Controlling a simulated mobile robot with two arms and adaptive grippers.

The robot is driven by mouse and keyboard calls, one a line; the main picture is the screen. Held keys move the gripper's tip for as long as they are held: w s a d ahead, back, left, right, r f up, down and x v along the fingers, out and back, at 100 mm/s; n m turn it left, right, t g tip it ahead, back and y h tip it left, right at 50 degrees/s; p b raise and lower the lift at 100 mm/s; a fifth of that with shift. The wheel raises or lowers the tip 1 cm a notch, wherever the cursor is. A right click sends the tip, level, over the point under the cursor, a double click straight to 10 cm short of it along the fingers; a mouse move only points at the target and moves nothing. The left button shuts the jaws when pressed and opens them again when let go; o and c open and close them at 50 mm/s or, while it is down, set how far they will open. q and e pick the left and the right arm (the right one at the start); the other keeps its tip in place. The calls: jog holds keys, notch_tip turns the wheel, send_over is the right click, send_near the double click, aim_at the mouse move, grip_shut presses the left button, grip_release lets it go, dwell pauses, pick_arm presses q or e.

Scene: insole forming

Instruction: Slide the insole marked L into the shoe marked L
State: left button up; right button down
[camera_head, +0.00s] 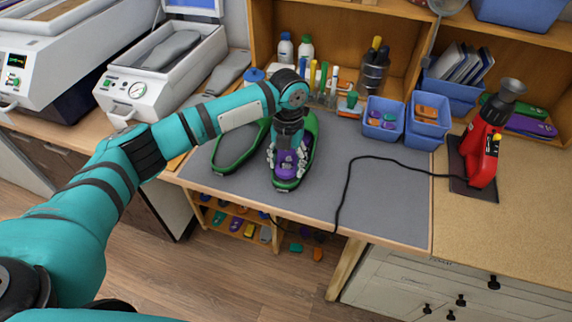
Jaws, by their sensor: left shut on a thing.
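Two green shoes stand side by side on the grey mat (375,180): a left shoe (228,160) with its opening clear, and a right shoe (308,150) under my left gripper. My left gripper (288,165) points down over that right shoe and is shut on a purple insole (286,160). The insole is at the shoe's opening, and the gripper hides part of both. I cannot tell how deep the insole sits. The L marks are too small to read. My right gripper is not in view.
A black cable (348,185) crosses the mat to a red heat tool (484,150) at the right. Blue bins (384,130), bottles (306,50) and pens stand at the back. A white press (140,90) is at the left.

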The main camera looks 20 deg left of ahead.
pick_arm(q)
jog(key=o, duration=1)
notch_tip(320, 180, up, 12)
jog(key=shift+w, duration=0.3)
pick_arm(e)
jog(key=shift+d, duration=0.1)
pick_arm(q)
jog(key=shift+f, duration=0.1)
